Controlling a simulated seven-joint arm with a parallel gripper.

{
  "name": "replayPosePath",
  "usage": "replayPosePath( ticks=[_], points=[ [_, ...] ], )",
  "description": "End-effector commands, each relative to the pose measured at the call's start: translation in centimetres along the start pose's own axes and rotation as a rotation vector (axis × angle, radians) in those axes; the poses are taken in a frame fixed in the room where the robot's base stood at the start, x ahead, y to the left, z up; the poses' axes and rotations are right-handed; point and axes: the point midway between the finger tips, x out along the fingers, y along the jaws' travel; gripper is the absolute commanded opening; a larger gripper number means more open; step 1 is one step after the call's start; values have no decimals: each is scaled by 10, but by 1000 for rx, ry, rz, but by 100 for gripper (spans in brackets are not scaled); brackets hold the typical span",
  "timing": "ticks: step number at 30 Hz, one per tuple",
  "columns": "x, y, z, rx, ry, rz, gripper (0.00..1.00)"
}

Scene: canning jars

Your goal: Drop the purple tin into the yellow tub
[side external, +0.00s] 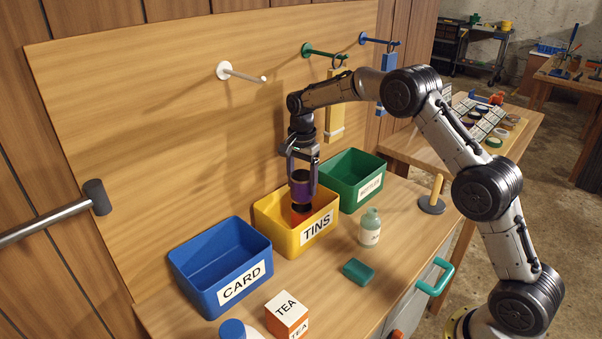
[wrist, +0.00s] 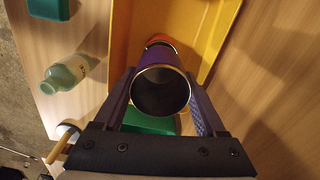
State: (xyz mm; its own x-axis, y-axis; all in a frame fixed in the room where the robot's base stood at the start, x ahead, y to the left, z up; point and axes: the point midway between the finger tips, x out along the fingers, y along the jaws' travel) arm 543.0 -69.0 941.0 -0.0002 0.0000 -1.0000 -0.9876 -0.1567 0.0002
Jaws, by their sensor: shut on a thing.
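My gripper (side external: 302,178) is shut on the purple tin (side external: 301,190) and holds it upright over the yellow tub (side external: 267,235), which is labelled TINS. The lower end of the tin is at about the height of the tub's rim in the side view; I cannot tell exactly how deep it is. In the wrist view the open, dark end of the purple tin (wrist: 161,90) sits between the two fingers (wrist: 162,95), and the yellow tub (wrist: 122,45) lies beyond it. An orange-red thing (side external: 300,212) shows inside the tub below the tin.
A blue CARD tub (side external: 190,272) stands left of the yellow tub and a green BOTTLES tub (side external: 345,168) right of it. A pale green bottle (side external: 370,228), a green block (side external: 358,271) and a TEA box (side external: 287,314) stand in front. Pegs (side external: 240,72) stick out from the back board.

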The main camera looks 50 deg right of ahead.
Motion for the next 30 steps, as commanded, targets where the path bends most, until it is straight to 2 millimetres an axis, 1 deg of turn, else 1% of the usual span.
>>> replayPosePath(
  ticks=[1,3,7,12,18,19,21,23,30],
  points=[
    [6,1,0,0,-1,3,19],
    [12,0,0,-1,0,1,19],
    [21,0,0,-1,0,0,19],
    [25,0,0,-1,0,0,19],
    [25,0,0,-1,0,0,19],
    [25,0,0,-1,0,0,77],
    [25,0,0,-1,0,0,89],
    [25,0,0,-1,0,0,100],
    [24,0,0,-1,0,0,100]
  ],
)
